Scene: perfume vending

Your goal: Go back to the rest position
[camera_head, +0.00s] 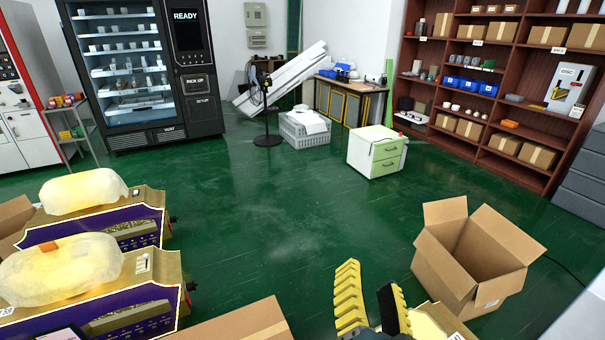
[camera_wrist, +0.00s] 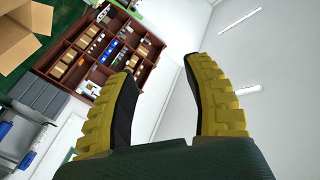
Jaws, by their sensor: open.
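My gripper (camera_head: 371,298) shows at the bottom of the head view, with yellow ribbed fingers and dark inner pads. The fingers are apart, and nothing is seen between them. In the wrist view my gripper (camera_wrist: 164,85) is also open and empty, its fingers pointing up in the picture toward the wall and shelves. It is held up in the air, just left of an open cardboard box in the head view.
An open cardboard box (camera_head: 476,258) stands on the green floor at the right. Two purple-fronted machines (camera_head: 130,238) are at the left. A vending machine (camera_head: 128,75), a white-green cabinet (camera_head: 377,152) and a brown shelf (camera_head: 505,85) stand farther back. The middle floor is clear.

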